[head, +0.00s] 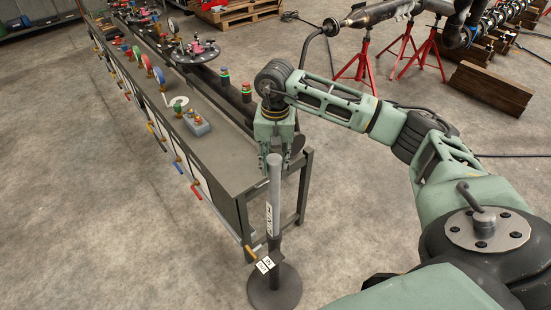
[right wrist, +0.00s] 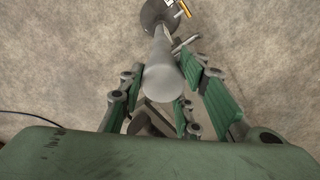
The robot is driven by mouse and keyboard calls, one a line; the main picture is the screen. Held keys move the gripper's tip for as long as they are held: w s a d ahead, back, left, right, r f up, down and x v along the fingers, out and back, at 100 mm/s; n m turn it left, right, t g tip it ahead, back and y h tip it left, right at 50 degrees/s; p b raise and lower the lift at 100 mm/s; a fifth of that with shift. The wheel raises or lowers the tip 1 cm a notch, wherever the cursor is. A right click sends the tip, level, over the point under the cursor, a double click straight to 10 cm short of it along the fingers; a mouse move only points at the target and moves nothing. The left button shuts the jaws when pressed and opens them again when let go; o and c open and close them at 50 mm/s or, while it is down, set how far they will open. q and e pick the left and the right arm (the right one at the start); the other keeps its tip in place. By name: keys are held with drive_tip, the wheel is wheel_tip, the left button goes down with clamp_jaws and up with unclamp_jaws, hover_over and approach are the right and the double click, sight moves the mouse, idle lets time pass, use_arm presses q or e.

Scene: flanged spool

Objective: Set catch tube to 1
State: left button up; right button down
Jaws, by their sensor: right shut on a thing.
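The catch tube (head: 274,190) is a slim grey upright pipe with a white lettered strip on its side, standing on a round dark base (head: 274,292). Low on it are a brass-coloured handle (head: 251,254) and small white tags (head: 265,265), whose marks are too small to read surely. My right gripper (head: 275,160) points down at the tube's top end, shut on it. In the right wrist view the tube (right wrist: 164,78) lies between the green finger pads of the gripper (right wrist: 172,88), with the base (right wrist: 158,14) beyond. My left gripper is not in view.
A long grey bench (head: 215,150) with valves, coloured wheels and gauges runs behind and left of the tube, its end leg close by. Red pipe stands (head: 402,45) and timber blocks (head: 490,88) are at the back right.

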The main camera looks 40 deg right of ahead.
sight(277, 192)
drive_tip(key=shift+d, duration=0.2)
drive_tip(key=f+b, duration=0.6)
drive_tip(key=f, duration=0.1)
drive_tip(key=f+b, duration=0.7)
drive_tip(key=shift+s+f, duration=0.2)
drive_tip(key=shift+f, duration=0.2)
drive_tip(key=shift+s+r, duration=0.1)
drive_tip(key=c, duration=1.4)
unclamp_jaws()
drive_tip(key=shift+d, duration=0.1)
drive_tip(key=shift+r, duration=0.1)
drive_tip(key=shift+w+r, duration=0.25)
drive_tip(key=shift+r, duration=0.25)
wheel_tip(277, 192, up, 11)
drive_tip(key=shift+s, duration=0.1)
drive_tip(key=shift+f, duration=0.1)
